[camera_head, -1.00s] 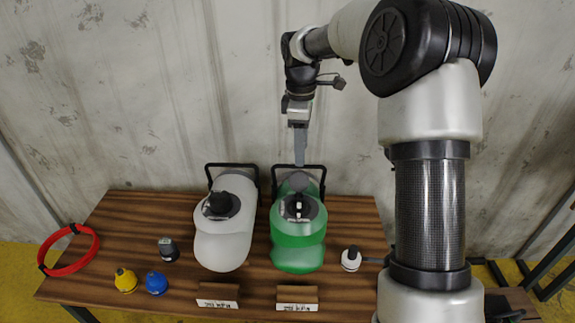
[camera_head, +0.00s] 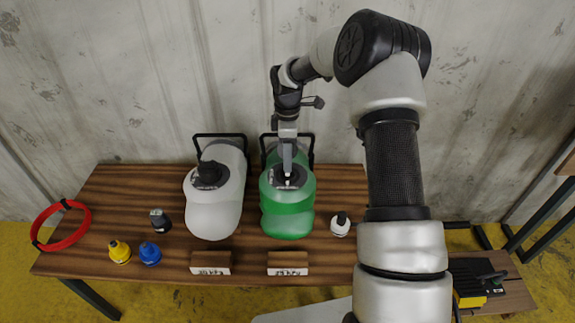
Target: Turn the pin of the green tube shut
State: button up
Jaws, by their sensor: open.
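The green tube (camera_head: 287,214) lies on the wooden table, right of the white tube, with a dark round valve plate (camera_head: 279,183) on its top. A small light pin (camera_head: 288,180) shows at the middle of that plate. My gripper (camera_head: 287,172) points down over the plate, its fingertips at or just above the pin. My gripper is open. The fingers partly cover the plate, and I cannot tell whether they touch the pin or which way the pin is turned.
The white tube (camera_head: 214,214) with a black cap (camera_head: 210,172) lies close on the left. A white-and-black fitting (camera_head: 340,225) stands to the right. Yellow (camera_head: 119,252), blue (camera_head: 150,254) and grey (camera_head: 159,221) fittings and a red hose (camera_head: 62,239) are at left. Label blocks (camera_head: 288,263) stand in front.

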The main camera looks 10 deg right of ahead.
jog(key=shift+f, duration=1.8)
jog(key=c, duration=1.1)
jog(key=shift+o, duration=0.2)
